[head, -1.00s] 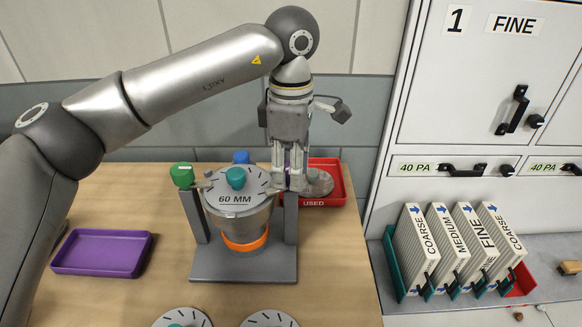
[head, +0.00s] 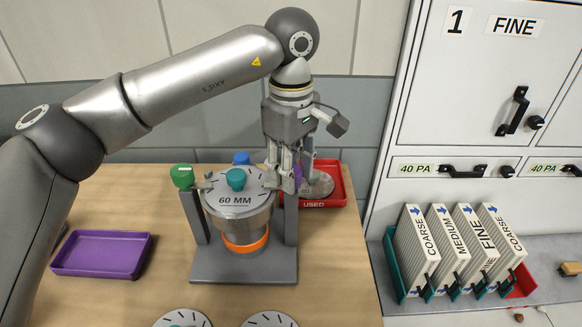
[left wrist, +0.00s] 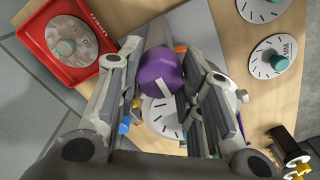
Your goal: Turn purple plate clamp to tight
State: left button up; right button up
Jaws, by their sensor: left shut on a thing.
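The purple plate clamp (head: 298,174) is a knob on the right post of the grey burner stand (head: 245,264). It is mostly hidden by fingers in the head view. In the left wrist view the purple knob (left wrist: 158,72) shows between the fingers, with a pale mark on it. My left gripper (head: 286,181) points down over the right post and is shut on the knob. The plate marked 60 MM (head: 237,200), with a teal knob, lies on top of the metal burner cup. My right gripper is not in view.
A green clamp (head: 182,175) is at the plate's left and a blue one (head: 241,157) behind it. A red USED tray (head: 335,190) holding a plate stands close at right. A purple tray (head: 102,253) is at left. More plates (head: 182,318) lie at the front.

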pick_arm(q)
jog(key=o, duration=1)
jog(key=shift+o, duration=0.2)
notch_tip(320, 180, up, 12)
